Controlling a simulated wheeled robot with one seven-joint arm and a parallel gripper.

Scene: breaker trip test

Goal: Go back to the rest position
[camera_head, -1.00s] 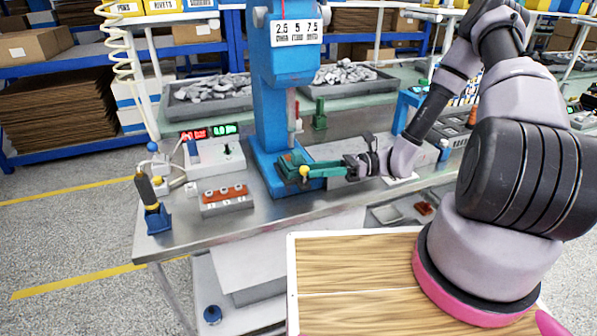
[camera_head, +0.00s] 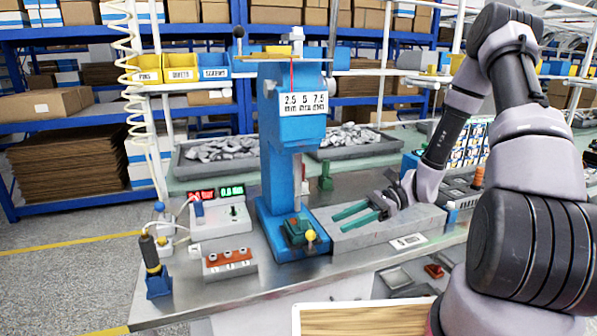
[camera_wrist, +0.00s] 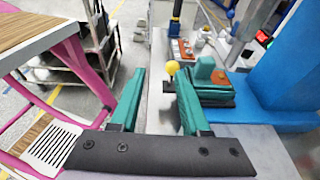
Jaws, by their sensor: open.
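My gripper (camera_head: 358,219) has two green fingers and is open and empty. In the head view it is over the grey block right of the blue press (camera_head: 291,130), apart from the press. In the wrist view my gripper (camera_wrist: 160,105) shows its fingers spread, with nothing between them but the bench edge and floor beyond. The press base carries a green fixture (camera_head: 300,230) with a yellow ball knob (camera_head: 310,236). The yellow knob (camera_wrist: 173,67) and green fixture (camera_wrist: 205,85) also show in the wrist view, just beyond the right finger.
Trays of grey parts (camera_head: 215,165) lie behind. A wood-topped surface (camera_head: 365,320) is at the front.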

